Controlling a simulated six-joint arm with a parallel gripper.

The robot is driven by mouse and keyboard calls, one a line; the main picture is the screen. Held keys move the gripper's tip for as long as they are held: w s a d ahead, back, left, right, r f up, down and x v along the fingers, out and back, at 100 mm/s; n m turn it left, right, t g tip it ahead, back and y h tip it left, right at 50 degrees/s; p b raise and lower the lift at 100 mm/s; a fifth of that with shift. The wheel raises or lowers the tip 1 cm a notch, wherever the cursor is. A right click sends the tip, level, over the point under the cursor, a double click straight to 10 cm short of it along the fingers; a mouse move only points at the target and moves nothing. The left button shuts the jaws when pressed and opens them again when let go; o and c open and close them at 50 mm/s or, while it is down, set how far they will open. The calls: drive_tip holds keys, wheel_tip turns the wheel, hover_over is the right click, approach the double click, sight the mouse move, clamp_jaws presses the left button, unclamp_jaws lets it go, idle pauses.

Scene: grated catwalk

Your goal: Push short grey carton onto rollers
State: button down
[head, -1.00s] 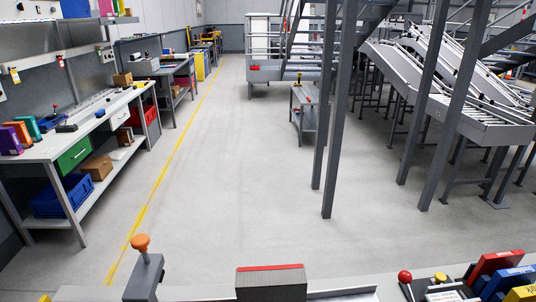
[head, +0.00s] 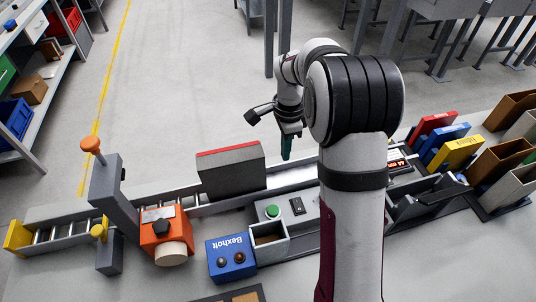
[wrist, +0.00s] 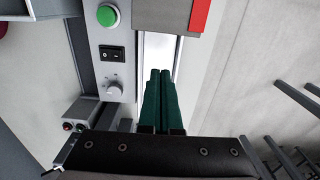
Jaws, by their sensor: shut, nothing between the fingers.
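The short grey carton (head: 231,173), with a red stripe along its top, stands upright on the pale metal track (head: 291,174) in the head view. It also shows at the top of the wrist view (wrist: 160,14). The rollers (head: 58,232) lie at the track's left end, beyond a grey post, with a yellow stop at the far end. My gripper (head: 287,154) is shut and empty, its green fingers pointing down over the track right of the carton. In the wrist view the closed fingers (wrist: 161,74) are apart from the carton, with bare track between.
A grey post with an orange knob (head: 91,145) stands between carton and rollers. An orange device (head: 164,236), a blue Bexholt box (head: 231,258) and a green-button panel (head: 272,212) line the near side. Coloured binders (head: 445,140) stand at the right.

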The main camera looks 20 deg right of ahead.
drive_tip(key=f, duration=0.1)
drive_tip(key=a+f, duration=0.1)
drive_tip(key=f, duration=0.1)
drive_tip(key=shift+a+r, duration=0.1)
drive_tip(key=shift+a, duration=1.45)
